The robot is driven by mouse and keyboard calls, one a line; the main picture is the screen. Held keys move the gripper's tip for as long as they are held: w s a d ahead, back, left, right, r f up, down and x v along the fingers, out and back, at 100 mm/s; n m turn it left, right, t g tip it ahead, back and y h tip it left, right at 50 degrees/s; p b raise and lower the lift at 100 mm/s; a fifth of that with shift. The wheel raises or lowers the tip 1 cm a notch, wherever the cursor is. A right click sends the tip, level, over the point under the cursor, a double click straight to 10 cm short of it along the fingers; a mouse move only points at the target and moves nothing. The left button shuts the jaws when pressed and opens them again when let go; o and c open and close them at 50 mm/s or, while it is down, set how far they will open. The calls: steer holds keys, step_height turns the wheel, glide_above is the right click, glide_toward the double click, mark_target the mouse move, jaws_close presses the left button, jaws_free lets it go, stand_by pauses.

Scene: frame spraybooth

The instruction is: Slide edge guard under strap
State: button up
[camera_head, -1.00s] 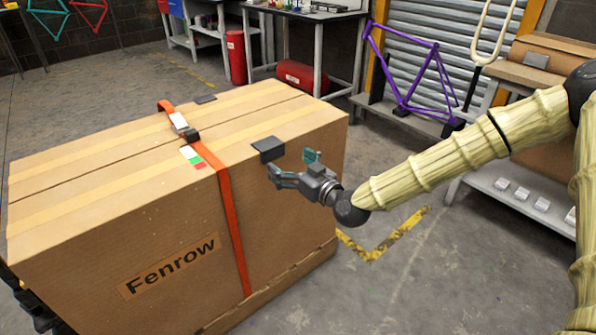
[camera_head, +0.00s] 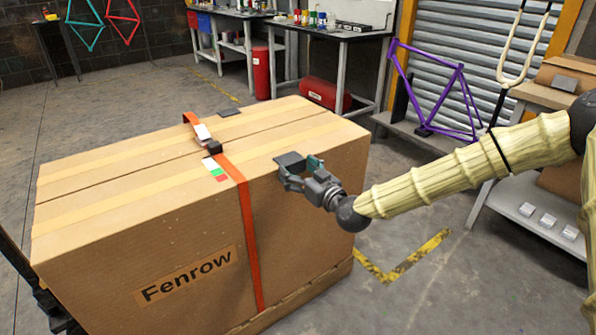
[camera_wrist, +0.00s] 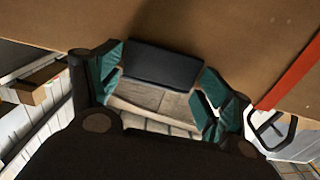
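The dark grey edge guard (camera_head: 289,160) sits on the top front edge of the large cardboard box (camera_head: 110,235), right of the orange strap (camera_head: 243,200) and apart from it. In the wrist view the guard (camera_wrist: 160,66) lies between and just beyond my teal fingertips. My gripper (camera_head: 302,172) is at the guard, its fingers spread to either side of it; whether they touch it is unclear. The wrist view shows my gripper (camera_wrist: 160,85) open. The strap also shows at the right of the wrist view (camera_wrist: 290,77). It runs over the box top and down the front.
A buckle (camera_head: 214,147) sits on the strap on the box top. A purple bicycle frame (camera_head: 425,95), a workbench (camera_head: 335,35) and shelves stand behind.

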mark_target(263, 178)
steer(key=c, duration=0.4)
steer(key=shift+o, duration=1.1)
steer(key=shift+s+a, duration=0.1)
steer(key=shift+s+a+p, duration=0.15)
steer(key=shift+s+a, duration=0.7)
steer(key=shift+a, duration=0.35)
steer(key=shift+s+a+p, duration=0.1)
steer(key=shift+s+a, duration=0.75)
steer(key=shift+a, duration=0.35)
steer(key=shift+s+a+p, duration=0.15)
steer(key=shift+s+a, duration=0.7)
steer(key=shift+a, duration=0.35)
steer(key=shift+s+a, duration=0.3)
steer(key=shift+a, duration=0.05)
steer(key=o, duration=0.9)
